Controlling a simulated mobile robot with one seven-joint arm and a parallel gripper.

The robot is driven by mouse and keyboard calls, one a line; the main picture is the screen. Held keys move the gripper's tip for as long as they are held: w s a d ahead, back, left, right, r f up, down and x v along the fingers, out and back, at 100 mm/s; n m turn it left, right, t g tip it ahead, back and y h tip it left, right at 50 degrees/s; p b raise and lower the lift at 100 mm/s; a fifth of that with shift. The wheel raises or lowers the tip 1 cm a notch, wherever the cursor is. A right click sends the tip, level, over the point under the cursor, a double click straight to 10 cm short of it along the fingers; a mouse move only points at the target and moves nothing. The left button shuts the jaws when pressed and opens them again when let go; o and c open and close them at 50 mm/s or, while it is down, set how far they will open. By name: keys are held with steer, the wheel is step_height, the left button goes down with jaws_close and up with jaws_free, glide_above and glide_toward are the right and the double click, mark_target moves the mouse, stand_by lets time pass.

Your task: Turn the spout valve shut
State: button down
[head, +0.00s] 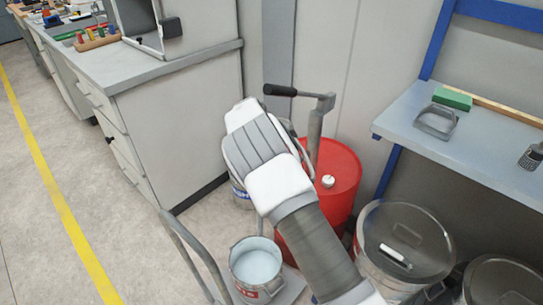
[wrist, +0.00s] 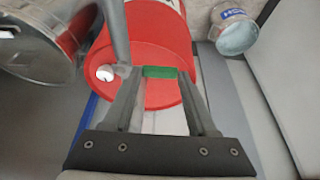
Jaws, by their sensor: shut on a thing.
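The spout valve's green handle (wrist: 160,72) lies between the two fingertips of my gripper (wrist: 159,76) in the wrist view. The jaws are shut on it. The handle is above the top of the red drum (wrist: 155,40), which also shows in the head view (head: 340,190). A grey pump post (head: 315,135) with a crank and black grip (head: 280,90) rises from the drum; it also shows in the wrist view (wrist: 120,35). In the head view my wrist hides the fingers, the valve and the spout. I cannot tell the valve's angle to the spout.
A bucket (wrist: 236,33) stands beside the drum. Another bucket (head: 257,270) with pale contents stands in front. A lidded metal can (head: 405,245) is at right, below a blue-framed shelf (head: 400,118). A cabinet (head: 180,115) is left. Floor (head: 60,160) is clear further left.

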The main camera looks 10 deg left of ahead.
steer(key=shift+c, duration=0.9)
jaws_free()
steer(key=p+v, duration=0.3)
steer(key=v, duration=1.4)
steer(key=shift+r, duration=0.25)
